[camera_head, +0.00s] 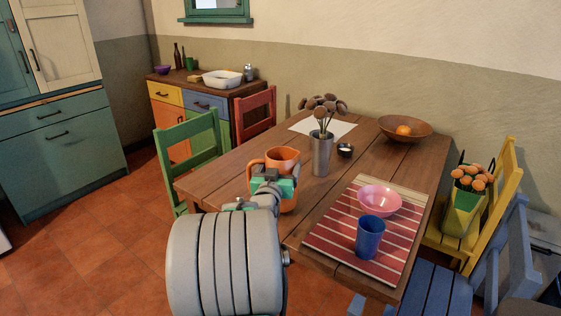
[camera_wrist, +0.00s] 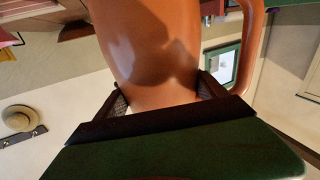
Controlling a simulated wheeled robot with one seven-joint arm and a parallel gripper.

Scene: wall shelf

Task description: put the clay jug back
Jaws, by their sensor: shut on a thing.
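The clay jug (camera_head: 282,158) is orange-brown with a loop handle on its left side in the head view. It looks upright, at the near edge of the wooden table. My gripper (camera_head: 272,185) is in front of it and shut on its body. In the wrist view the jug (camera_wrist: 150,50) fills the upper middle, between the two dark fingers of my gripper (camera_wrist: 162,98), with its handle to the right. My gripper hides part of the jug's lower body in the head view. I cannot tell whether its base touches the table.
A sideboard (camera_head: 205,103) stands behind. Chairs surround the table.

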